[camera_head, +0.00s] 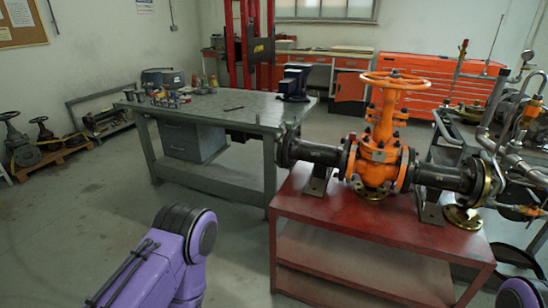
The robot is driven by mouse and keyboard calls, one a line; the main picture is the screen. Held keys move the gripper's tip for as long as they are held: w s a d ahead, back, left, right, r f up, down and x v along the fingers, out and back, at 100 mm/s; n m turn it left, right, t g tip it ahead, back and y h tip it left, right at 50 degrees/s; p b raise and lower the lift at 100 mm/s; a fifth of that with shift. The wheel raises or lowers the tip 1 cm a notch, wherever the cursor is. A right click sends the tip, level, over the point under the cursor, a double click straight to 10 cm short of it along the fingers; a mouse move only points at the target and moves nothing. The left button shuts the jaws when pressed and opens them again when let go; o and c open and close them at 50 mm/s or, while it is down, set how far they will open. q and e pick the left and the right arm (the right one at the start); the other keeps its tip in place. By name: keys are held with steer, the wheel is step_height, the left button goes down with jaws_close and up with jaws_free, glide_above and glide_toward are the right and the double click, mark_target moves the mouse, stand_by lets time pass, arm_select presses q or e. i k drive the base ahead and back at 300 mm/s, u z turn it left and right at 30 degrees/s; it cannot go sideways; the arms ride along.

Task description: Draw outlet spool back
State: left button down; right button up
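An orange gate valve (378,165) with a handwheel (396,81) on top sits on the red bench. A dark pipe spool (318,153) extends from its left flange and another dark spool (444,177) from its right flange. I cannot tell which is the outlet spool. Both spools rest on dark supports and appear to meet the valve flanges; any small gap is too fine to see. A brass-coloured ring (487,182) shows at the right spool's outer end. Purple parts of my arms show at the lower left and the bottom right corner, away from the valve. Neither gripper shows.
The red bench (300,205) has free top space in front of the valve. A brass disc (462,217) lies at its right end. Bent metal piping (510,140) crowds the right side. A grey worktable (225,110) with a vise (294,83) stands behind left.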

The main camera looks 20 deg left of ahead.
mark_target(324, 158)
steer(key=u, duration=0.1)
steer(key=k, duration=0.35)
steer(key=u, duration=0.75)
steer(key=i, duration=0.85)
steer(key=z, duration=0.55)
